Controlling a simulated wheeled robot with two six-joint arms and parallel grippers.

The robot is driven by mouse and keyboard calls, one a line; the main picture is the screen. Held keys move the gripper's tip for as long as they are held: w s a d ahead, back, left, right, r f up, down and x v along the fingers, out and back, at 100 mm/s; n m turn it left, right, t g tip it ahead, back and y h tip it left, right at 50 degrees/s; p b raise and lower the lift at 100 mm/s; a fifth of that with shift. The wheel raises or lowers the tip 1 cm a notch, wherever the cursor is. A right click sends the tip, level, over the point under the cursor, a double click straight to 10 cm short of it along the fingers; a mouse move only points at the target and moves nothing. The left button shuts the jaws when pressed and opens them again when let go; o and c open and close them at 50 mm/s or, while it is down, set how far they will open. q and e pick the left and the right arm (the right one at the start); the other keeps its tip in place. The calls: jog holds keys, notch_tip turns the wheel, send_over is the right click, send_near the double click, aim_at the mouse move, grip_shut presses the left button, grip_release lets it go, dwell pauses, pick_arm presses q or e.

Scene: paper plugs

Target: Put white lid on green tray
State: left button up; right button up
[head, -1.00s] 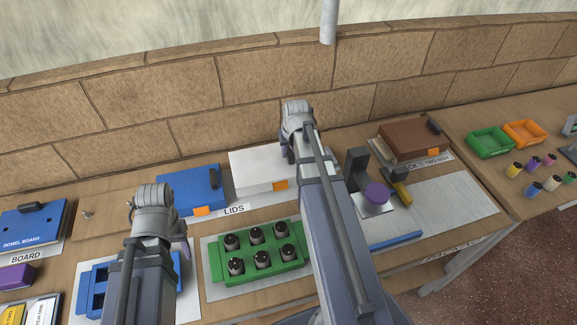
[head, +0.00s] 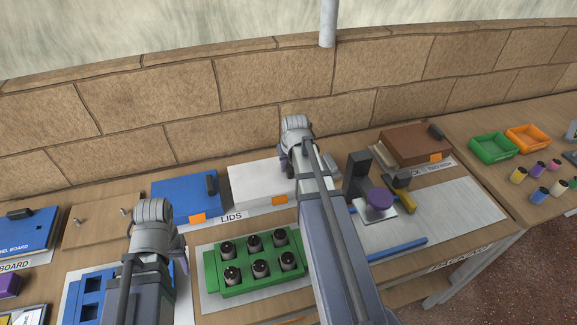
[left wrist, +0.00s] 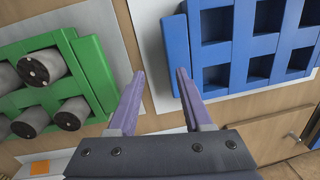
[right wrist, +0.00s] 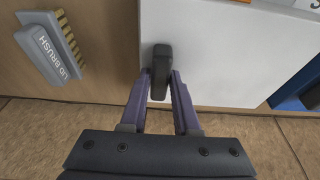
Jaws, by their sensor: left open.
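The white lid (head: 258,182) lies flat at the back of the table behind the LIDS label. Its dark handle shows in the right wrist view, where the lid (right wrist: 215,55) fills the upper right. My right gripper (right wrist: 161,76) has its fingers close on both sides of that handle and looks shut on it. The green tray (head: 212,275) is in front of the label and holds several dark-topped grey plugs. The tray (left wrist: 92,75) also shows in the left wrist view. My left gripper (left wrist: 160,72) is open and empty, above the gap between the green tray and a blue tray.
A blue lid (head: 178,190) lies left of the white lid. The blue tray (left wrist: 207,50) is left of the green tray. A lid brush (right wrist: 55,50) lies beside the white lid.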

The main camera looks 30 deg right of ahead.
jog(key=o, duration=0.4)
pick_arm(q)
jog(key=shift+r, duration=0.2)
pick_arm(e)
jog(key=shift+r, duration=0.2)
pick_arm(q)
notch_tip(320, 180, up, 11)
jog(key=p, duration=1.1)
jog(key=shift+r+p, duration=0.2)
jog(key=shift+p, duration=0.2)
pick_arm(e)
jog(key=v, duration=1.2)
jog(key=shift+a, duration=0.1)
jog(key=s+a+n+g, duration=0.1)
jog(key=s+a, duration=0.3)
jog(key=a, duration=0.5)
jog(key=s+a+n+g, duration=0.1)
jog(key=s+a+n, duration=0.2)
jog(key=a, duration=0.7)
jog(key=s+a+n+g, duration=0.1)
jog(key=s+a+n, duration=0.1)
jog(key=s+a, duration=0.4)
jog(key=a, duration=0.4)
jog(key=shift+a+f+n+g, duration=0.25)
jog(key=shift+f+n+g, duration=0.05)
jog(key=shift+f, duration=0.1)
